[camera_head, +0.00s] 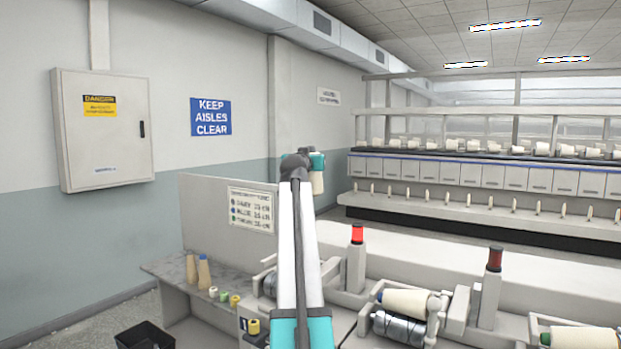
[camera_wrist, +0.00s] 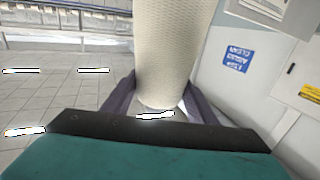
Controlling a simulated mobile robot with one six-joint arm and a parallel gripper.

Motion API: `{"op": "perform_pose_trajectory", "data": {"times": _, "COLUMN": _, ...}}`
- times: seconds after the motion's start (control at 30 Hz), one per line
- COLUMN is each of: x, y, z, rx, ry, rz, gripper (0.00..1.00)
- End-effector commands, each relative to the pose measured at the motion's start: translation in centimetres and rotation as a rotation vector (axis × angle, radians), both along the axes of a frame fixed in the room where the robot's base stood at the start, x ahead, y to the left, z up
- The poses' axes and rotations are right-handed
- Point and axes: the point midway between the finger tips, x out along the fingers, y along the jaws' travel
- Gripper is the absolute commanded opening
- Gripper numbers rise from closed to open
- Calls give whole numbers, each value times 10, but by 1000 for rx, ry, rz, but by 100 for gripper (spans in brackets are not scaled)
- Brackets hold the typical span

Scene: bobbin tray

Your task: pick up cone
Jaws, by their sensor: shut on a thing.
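My gripper (camera_wrist: 160,98) is shut on a cream yarn cone (camera_wrist: 172,45), with one dark finger on each side of it in the wrist view. In the head view my raised arm holds this cone (camera_head: 317,182) in the air, well above the machine and the bench. Part of the cone runs out of the top of the wrist view. My gripper's fingers are too small to make out in the head view.
A grey bench (camera_head: 172,268) at the lower left carries two tan cones (camera_head: 191,268) and several small bobbins. A dark bin (camera_head: 146,338) stands before it. The winding machine at right bears another cream cone (camera_head: 405,302) and posts with red tops (camera_head: 357,235).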

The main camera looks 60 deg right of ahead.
Motion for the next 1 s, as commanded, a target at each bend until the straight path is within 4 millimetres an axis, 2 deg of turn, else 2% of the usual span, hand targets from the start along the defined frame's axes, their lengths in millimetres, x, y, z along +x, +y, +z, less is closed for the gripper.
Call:
{"op": "perform_pose_trajectory", "data": {"times": 0.1, "x": 0, "y": -1, "z": 12, "rx": -2, "ry": 0, "rz": 0, "gripper": 10}}
{"op": "perform_pose_trajectory", "data": {"times": 0.3, "x": 0, "y": 0, "z": 20, "rx": -1, "ry": 1, "rz": 0, "gripper": 10}}
{"op": "perform_pose_trajectory", "data": {"times": 1.0, "x": 4, "y": 2, "z": 19, "rx": -1, "ry": 1, "rz": 4, "gripper": 10}}
